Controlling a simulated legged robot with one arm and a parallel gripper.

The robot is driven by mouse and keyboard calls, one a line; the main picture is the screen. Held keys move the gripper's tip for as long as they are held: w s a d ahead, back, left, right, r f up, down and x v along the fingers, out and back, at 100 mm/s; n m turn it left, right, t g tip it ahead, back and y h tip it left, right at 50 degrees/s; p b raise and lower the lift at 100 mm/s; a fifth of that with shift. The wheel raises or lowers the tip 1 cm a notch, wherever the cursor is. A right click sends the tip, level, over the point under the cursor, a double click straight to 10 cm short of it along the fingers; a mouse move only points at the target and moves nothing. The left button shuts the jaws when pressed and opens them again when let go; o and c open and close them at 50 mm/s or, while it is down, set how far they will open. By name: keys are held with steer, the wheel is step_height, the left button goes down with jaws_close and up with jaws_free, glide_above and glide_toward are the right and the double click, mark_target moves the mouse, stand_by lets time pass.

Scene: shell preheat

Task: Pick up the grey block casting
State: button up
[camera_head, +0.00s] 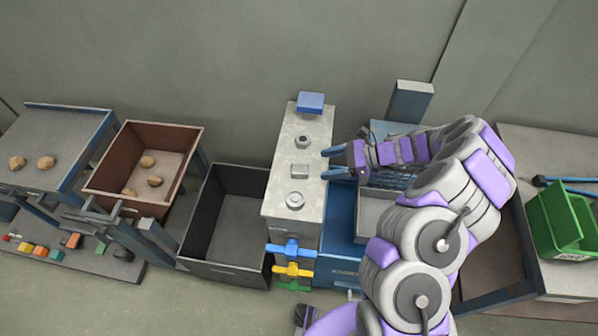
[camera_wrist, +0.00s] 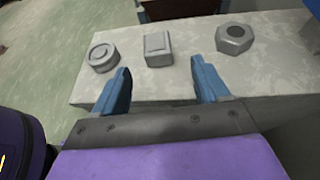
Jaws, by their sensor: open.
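The grey block casting (camera_head: 300,171) lies on top of the pale stone-like stand (camera_head: 279,205), in the middle of a row of grey castings. In the wrist view the block (camera_wrist: 158,49) is a small squared piece just beyond and between my fingertips. My gripper (camera_head: 326,164) is open and empty, to the right of the block, its two blue fingers pointing at it. In the wrist view my gripper (camera_wrist: 163,76) shows the fingers apart, with the block not between them.
A round casting (camera_head: 295,200) and a hex nut casting (camera_head: 302,142) sit on either side of the block. A blue block (camera_head: 311,101) is at the stand's far end. An empty dark bin (camera_head: 218,262) stands to the left; coloured valve handles (camera_head: 292,250) project at the front.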

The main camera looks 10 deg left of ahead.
mark_target(306, 169)
steer(key=x, duration=0.2)
steer(key=shift+a+f+b, duration=0.2)
steer(key=shift+a+b, duration=0.05)
steer(key=shift+b, duration=0.05)
steer(key=shift+s+r+b+x, duration=0.1)
steer(key=shift+b+x, duration=0.4)
steer(key=shift+x, duration=0.9)
steer(key=shift+s+r+b+x, duration=0.1)
steer(key=shift+b+x, duration=0.35)
steer(key=shift+x, duration=1)
steer(key=shift+d, duration=0.2)
steer(key=c, duration=0.4)
steer(key=shift+a, duration=0.1)
steer(key=c, duration=0.7)
steer(key=shift+c, duration=0.2)
